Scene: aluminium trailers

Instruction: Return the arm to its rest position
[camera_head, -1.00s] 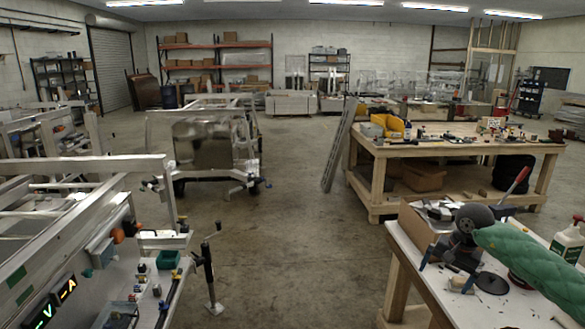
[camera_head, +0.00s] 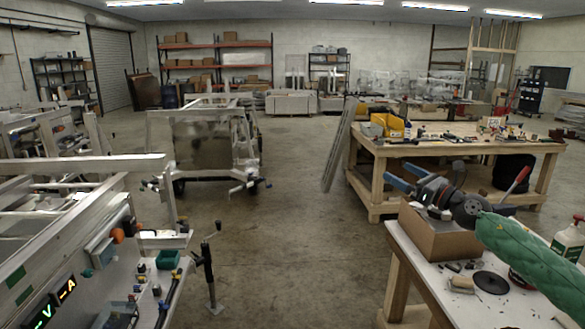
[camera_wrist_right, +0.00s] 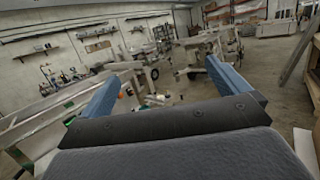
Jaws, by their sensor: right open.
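My right arm (camera_head: 530,255), in a green quilted sleeve, comes in from the lower right in the head view. My right gripper (camera_head: 390,174) is raised above a cardboard box and points left, its blue fingers apart with nothing between them. In the right wrist view the gripper (camera_wrist_right: 160,78) also shows both blue fingers spread, with only the far room between them. My left arm and gripper are not in view.
The cardboard box (camera_head: 440,240) stands on a white-topped workbench (camera_head: 415,248) below the gripper. A white bottle (camera_head: 567,240) and a black disc (camera_head: 491,282) are on this bench. A wooden table (camera_head: 450,148) with tools stands behind. The aisle (camera_head: 285,230) is clear.

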